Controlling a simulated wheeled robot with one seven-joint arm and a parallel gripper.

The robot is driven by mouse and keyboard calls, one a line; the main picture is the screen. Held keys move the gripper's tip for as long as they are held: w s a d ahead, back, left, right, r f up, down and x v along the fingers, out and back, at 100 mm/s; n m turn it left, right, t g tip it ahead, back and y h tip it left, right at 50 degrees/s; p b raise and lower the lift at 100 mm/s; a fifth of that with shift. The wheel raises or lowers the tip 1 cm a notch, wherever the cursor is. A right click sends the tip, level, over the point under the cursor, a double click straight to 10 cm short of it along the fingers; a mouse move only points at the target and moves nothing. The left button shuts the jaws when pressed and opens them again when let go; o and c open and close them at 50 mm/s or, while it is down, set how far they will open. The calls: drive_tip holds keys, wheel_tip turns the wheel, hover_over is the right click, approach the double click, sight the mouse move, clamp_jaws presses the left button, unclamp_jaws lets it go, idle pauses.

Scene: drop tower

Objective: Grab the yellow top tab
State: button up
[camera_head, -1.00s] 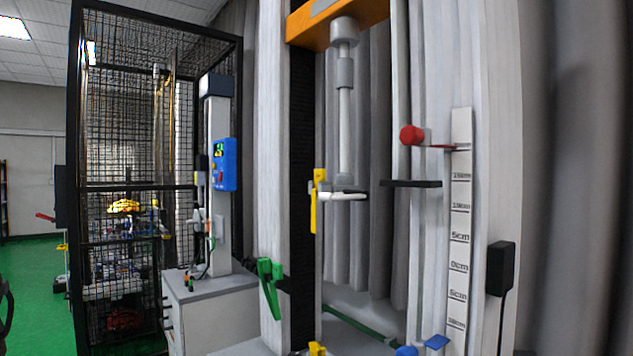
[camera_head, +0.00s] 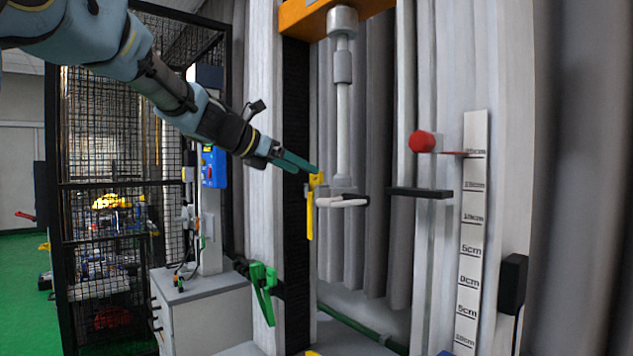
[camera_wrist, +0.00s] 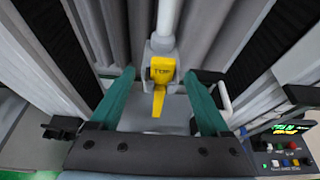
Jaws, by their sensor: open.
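The yellow top tab (camera_head: 311,205) is a narrow upright strip on the drop tower, beside the foot of the grey vertical rod, in the head view. In the wrist view the yellow tab (camera_wrist: 161,72) carries dark lettering and narrows downward. My gripper (camera_head: 314,171) reaches in from the upper left, its green fingertips at the tab's upper end. In the wrist view my gripper (camera_wrist: 160,82) is open, one green finger on each side of the tab, with gaps showing between. Whether a finger touches the tab in the head view I cannot tell.
A white curved handle (camera_head: 342,201) sits just right of the tab. A black bar (camera_head: 420,193) and a red knob (camera_head: 422,142) are further right, by the scale (camera_head: 471,235). A green lever (camera_head: 263,290) is below. A control panel (camera_wrist: 286,145) shows at lower right.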

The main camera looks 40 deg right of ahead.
sight(316, 183)
drive_tip(key=p+x, duration=0.1)
drive_tip(key=x, duration=0.1)
drive_tip(key=p+x, duration=0.1)
drive_tip(key=x, duration=0.2)
drive_tip(key=p+x, duration=0.1)
drive_tip(key=x, duration=0.2)
drive_tip(key=shift+s+r, duration=0.3)
drive_tip(key=shift+d+f, duration=0.2)
drive_tip(key=shift+d, duration=0.15)
clamp_jaws()
